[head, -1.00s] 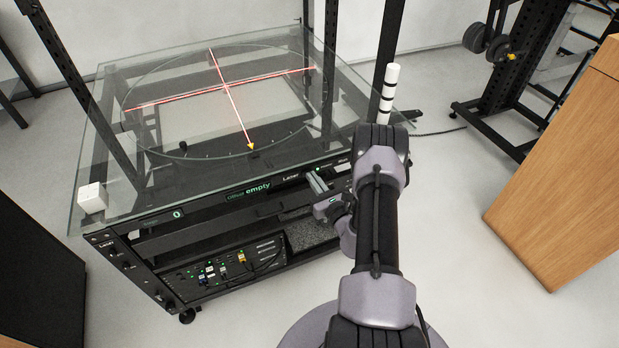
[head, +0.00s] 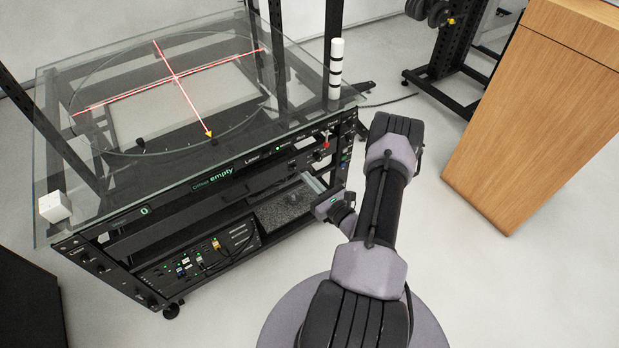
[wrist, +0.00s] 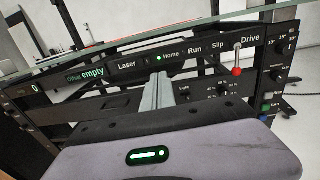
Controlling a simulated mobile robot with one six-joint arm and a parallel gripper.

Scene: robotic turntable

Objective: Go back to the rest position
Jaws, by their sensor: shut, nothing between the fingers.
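My gripper (head: 318,187) is in front of the turntable's front panel, with its fingers pointing at the rack. In the wrist view my gripper (wrist: 158,92) shows its two fingers closed together with nothing between them. The glass-topped turntable (head: 221,138) stands at the left, with red laser lines crossing over its disc and a yellow arrow tip near the front. Its panel (wrist: 195,62) reads "empty", Laser, Home, Run, Slip and Drive, with a green light by Home. A red-tipped lever (wrist: 237,70) hangs under Drive. I cannot tell the exact gap between my fingers and the panel.
A white cube (head: 54,207) sits on the glass's front left corner. A white post with black bands (head: 336,68) stands at the glass's right corner. A wooden cabinet (head: 520,120) stands at the right, and a black box (head: 28,305) at lower left. Grey floor is clear between.

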